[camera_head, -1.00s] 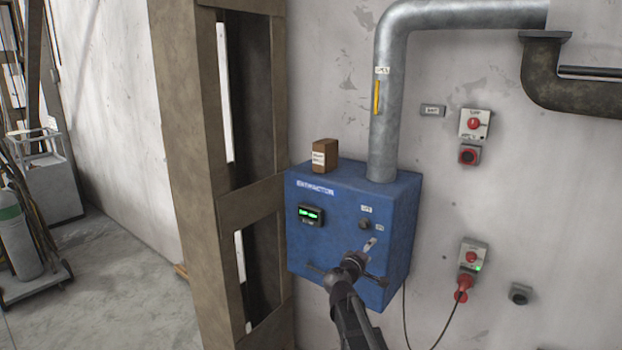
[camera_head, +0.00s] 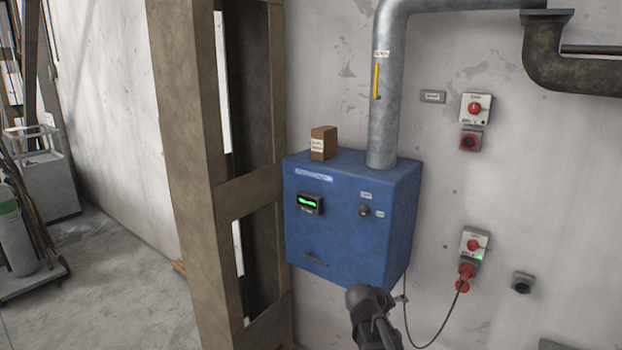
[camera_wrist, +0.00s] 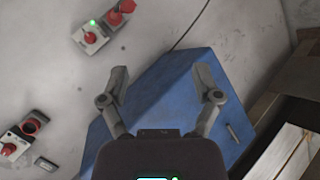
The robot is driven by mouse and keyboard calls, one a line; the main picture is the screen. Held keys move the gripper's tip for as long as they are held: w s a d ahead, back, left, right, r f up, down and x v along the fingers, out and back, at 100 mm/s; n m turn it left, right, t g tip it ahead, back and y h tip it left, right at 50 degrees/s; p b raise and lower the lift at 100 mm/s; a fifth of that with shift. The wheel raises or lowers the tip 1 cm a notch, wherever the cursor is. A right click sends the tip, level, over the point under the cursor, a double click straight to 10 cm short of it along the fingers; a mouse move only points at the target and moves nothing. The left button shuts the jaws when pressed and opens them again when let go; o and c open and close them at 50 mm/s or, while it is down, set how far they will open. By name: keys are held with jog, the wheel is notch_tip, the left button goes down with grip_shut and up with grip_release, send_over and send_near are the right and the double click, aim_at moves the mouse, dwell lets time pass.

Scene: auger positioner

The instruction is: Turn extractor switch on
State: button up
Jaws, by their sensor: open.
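The blue extractor box (camera_head: 340,240) hangs on the wall, with a label and a small green-lit display (camera_head: 310,204) on its front. The extractor switch (camera_head: 364,211) is a small dark knob right of the display, with small labels above and beside it. I cannot tell its setting. My arm shows low in the head view, in front of the box's lower right edge; the fingers are not clear there. In the wrist view my gripper (camera_wrist: 162,88) is open and empty, with the blue box (camera_wrist: 170,85) behind and between its fingers. The knob does not show clearly there.
A small brown box (camera_head: 323,143) stands on top beside the grey pipe (camera_head: 384,110). Red-knobbed wall switches (camera_head: 475,108) and a plugged socket unit (camera_head: 474,245) with a cable are to the right. A brown column (camera_head: 190,180) stands close on the left.

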jog(key=s+a+f+m+g+y+b, duration=0.1)
jog(key=s+a+f+g+y+b, duration=0.1)
jog(key=s+f, duration=0.5)
jog(key=s+a+f+m+g+y+b, duration=0.1)
jog(key=s+a+f+g+y+b, duration=0.2)
jog(key=s+f+y, duration=0.3)
jog(key=s+a+g, duration=0.1)
jog(key=s, duration=0.2)
jog(key=shift+s+a+f+y+b, duration=0.25)
jog(key=shift+s+f+y+b, duration=0.05)
jog(key=shift+s+f+b, duration=0.1)
